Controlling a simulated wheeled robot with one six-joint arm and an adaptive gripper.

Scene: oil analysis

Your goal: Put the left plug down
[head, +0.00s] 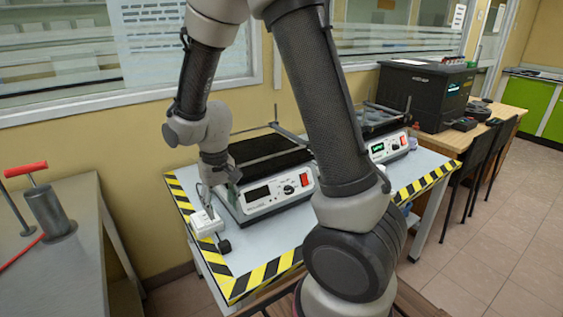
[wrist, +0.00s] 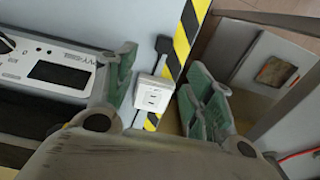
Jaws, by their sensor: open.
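A black plug (head: 224,247) lies on the table beside a white socket block (head: 204,223). In the wrist view the plug (wrist: 163,45) is just beyond the socket block (wrist: 152,91), close to the striped table edge. My gripper (head: 217,188) is above the socket block, at the left end of the table. In the wrist view the green fingers of my gripper (wrist: 162,72) are spread apart with nothing held between them. The socket block's outlet face shows between the fingers.
A white instrument (head: 268,195) with a display and red switch stands right of the socket block. A second instrument (head: 388,148) stands farther right. Yellow-black tape (head: 265,272) borders the table. A grey bench (head: 60,250) with a red-handled cylinder (head: 48,205) is at left.

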